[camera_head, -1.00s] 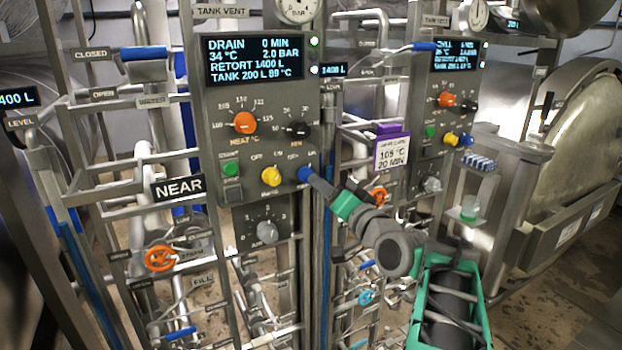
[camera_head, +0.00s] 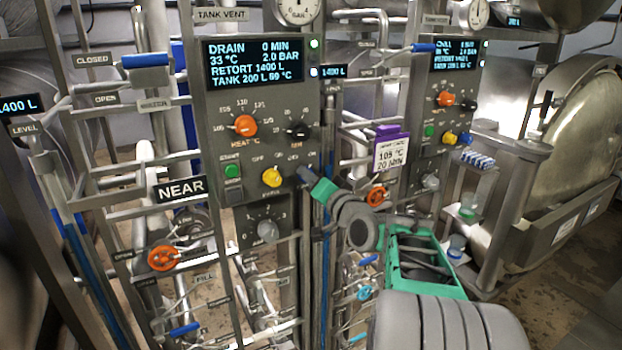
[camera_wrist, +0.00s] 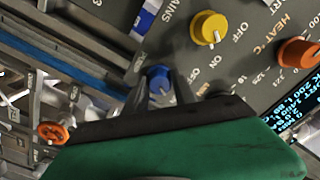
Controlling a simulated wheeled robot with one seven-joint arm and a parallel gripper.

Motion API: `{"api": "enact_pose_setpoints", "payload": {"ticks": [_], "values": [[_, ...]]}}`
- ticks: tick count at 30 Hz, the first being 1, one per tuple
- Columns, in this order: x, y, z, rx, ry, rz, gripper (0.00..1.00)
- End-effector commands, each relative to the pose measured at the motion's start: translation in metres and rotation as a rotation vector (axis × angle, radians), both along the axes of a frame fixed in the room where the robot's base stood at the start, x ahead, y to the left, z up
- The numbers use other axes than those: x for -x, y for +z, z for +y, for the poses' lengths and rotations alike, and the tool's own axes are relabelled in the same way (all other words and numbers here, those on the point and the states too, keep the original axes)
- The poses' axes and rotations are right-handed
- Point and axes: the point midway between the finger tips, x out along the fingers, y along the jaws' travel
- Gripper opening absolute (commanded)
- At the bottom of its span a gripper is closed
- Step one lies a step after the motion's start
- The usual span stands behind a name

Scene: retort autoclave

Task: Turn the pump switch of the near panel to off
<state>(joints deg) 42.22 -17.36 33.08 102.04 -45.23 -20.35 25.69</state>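The near panel (camera_head: 217,130) stands left of centre in the head view and has a NEAR sign (camera_head: 179,188). A yellow knob (camera_head: 271,177) sits low on it and also shows in the wrist view (camera_wrist: 208,28), near the words OFF and ON. A blue knob (camera_wrist: 160,82) sits beside it, between my fingertips in the wrist view. In the head view my gripper (camera_head: 306,174) hides that blue knob. My gripper looks open, one dark finger on each side of the blue knob. I cannot tell if they touch it. No pump label is readable.
An orange heat knob (camera_head: 243,126), a black knob (camera_head: 297,131) and a green button (camera_head: 232,170) are close by. Vertical pipes run right of the panel. A purple-framed card (camera_head: 390,152) and a second panel (camera_head: 427,105) stand further right.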

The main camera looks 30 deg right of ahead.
Motion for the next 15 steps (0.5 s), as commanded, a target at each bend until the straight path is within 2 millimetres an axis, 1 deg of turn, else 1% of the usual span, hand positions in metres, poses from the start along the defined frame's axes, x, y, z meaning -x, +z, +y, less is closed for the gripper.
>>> {"api": "enact_pose_setpoints", "payload": {"ticks": [1, 10, 11, 15], "values": [[0.0001, 0.0, 0.0, 0.0, 0.0, 0.0, 0.26], [0.0001, 0.0, 0.0, 0.0, 0.0, 0.0, 0.02], [0.0001, 0.0, 0.0, 0.0, 0.0, 0.0, 0.0], [0.0001, 0.0, 0.0, 0.0, 0.0, 0.0, 0.0]]}}
